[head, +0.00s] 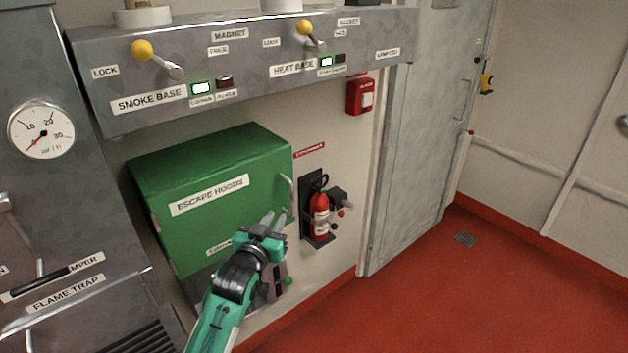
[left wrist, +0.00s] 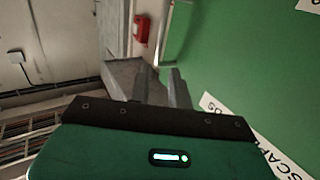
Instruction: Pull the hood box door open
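The hood box (head: 215,195) is a green wall box labelled "ESCAPE HOODS", and its front door looks closed. A pale vertical bar handle (head: 289,190) sits near the right edge of the door. My left gripper (head: 275,215) is just below and left of the handle, in front of the door's lower right. Its two fingers are parted with nothing between them. In the left wrist view the green door (left wrist: 250,60) fills the right side, and the handle (left wrist: 186,35) shows beyond the fingertips (left wrist: 155,72). My right gripper is not in view.
A red fire extinguisher (head: 320,215) hangs on the wall just right of the box. A grey panel (head: 240,60) with yellow-knobbed levers juts out above. A grey door (head: 425,130) stands further right. The red floor (head: 470,300) at lower right is clear.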

